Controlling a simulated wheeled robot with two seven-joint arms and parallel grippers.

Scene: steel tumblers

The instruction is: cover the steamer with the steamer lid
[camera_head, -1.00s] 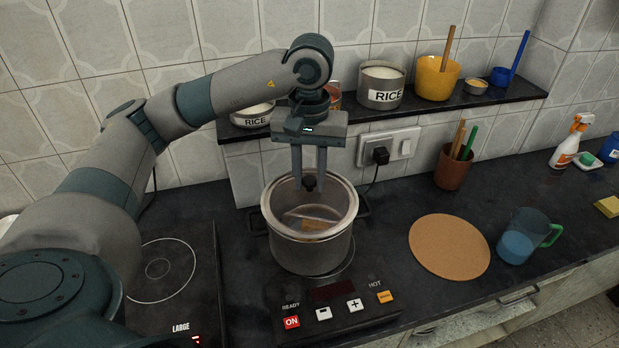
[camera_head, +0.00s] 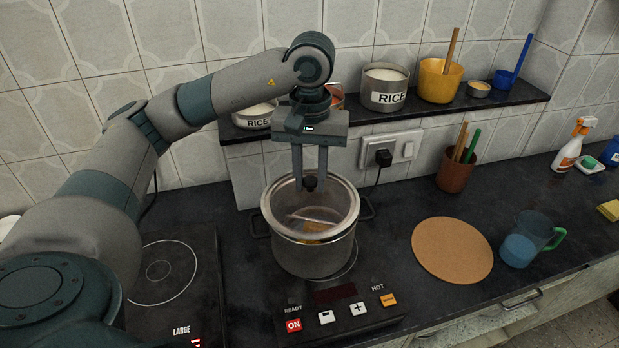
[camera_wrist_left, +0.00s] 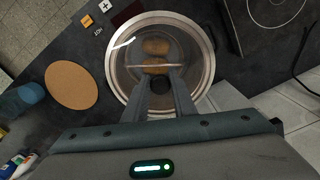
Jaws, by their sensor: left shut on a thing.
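The steamer (camera_head: 313,258) is a steel pot with side handles, standing on the hot plate at the centre of the head view. The steamer lid (camera_head: 338,222) is clear glass with a wide steel rim and a dark knob. It lies level over the steamer's mouth; I cannot tell whether its rim touches the pot all round. My left gripper (camera_head: 310,180) points down from above, shut on the lid's knob. In the left wrist view, the lid (camera_wrist_left: 204,60) hides the pot's rim, and brown lumps show through the glass. My right gripper is not in view.
The hot plate's buttons (camera_head: 325,317) face the front, and a second cooking plate (camera_head: 160,270) is at left. A cork mat (camera_head: 452,250) and a blue-filled jug (camera_head: 522,245) stand to the right. A shelf (camera_head: 420,108) with rice tins and a yellow bowl runs behind.

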